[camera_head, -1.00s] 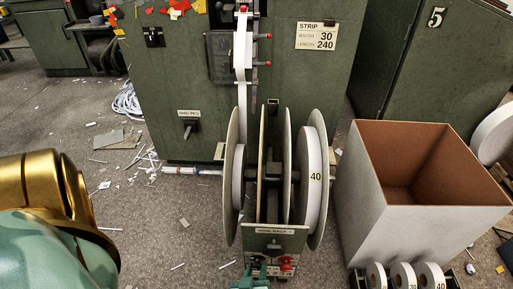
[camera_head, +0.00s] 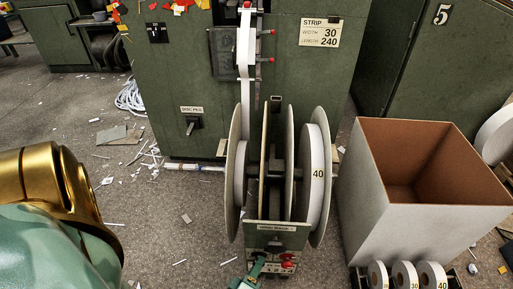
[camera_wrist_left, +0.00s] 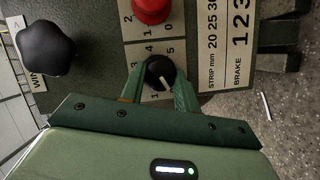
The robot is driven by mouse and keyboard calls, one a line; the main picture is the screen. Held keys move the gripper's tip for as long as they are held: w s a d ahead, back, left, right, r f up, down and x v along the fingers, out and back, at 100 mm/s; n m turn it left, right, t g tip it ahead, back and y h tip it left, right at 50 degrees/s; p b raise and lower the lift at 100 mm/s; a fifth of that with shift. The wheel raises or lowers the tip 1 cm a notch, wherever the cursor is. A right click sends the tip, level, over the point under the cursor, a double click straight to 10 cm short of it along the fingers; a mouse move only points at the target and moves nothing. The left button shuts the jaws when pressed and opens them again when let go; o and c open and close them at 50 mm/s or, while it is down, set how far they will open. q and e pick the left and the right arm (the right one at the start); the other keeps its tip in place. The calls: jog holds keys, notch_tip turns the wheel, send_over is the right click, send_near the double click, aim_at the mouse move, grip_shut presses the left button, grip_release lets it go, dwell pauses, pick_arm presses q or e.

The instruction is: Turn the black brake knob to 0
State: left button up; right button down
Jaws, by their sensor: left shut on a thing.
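In the left wrist view, the small black brake knob (camera_wrist_left: 160,72) with a white pointer mark sits on a pale numbered dial plate. My left gripper (camera_wrist_left: 159,80) has its green fingers on both sides of this knob and is shut on it. The pointer mark slants toward the lower part of the dial; the exact number it meets is hard to read. In the head view my left gripper (camera_head: 257,266) is at the low front panel of the reel stand and covers the knob. My right gripper is not in view.
A red knob (camera_wrist_left: 152,10) is beside the brake knob; a larger black star knob (camera_wrist_left: 46,50) is nearby. Above the panel stand large reel discs (camera_head: 318,175). An open box (camera_head: 365,190) is to the right, with small rolls (camera_head: 404,275) before it. Littered floor lies left.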

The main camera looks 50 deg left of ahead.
pick_arm(q)
jog(key=shift+s+f+n+t, duration=0.1)
jog(key=shift+n+t, duration=0.2)
jog(key=shift+n, duration=0.3)
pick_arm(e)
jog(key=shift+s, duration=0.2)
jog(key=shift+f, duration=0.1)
pick_arm(q)
jog(key=o, duration=1)
jog(key=shift+c, duration=0.2)
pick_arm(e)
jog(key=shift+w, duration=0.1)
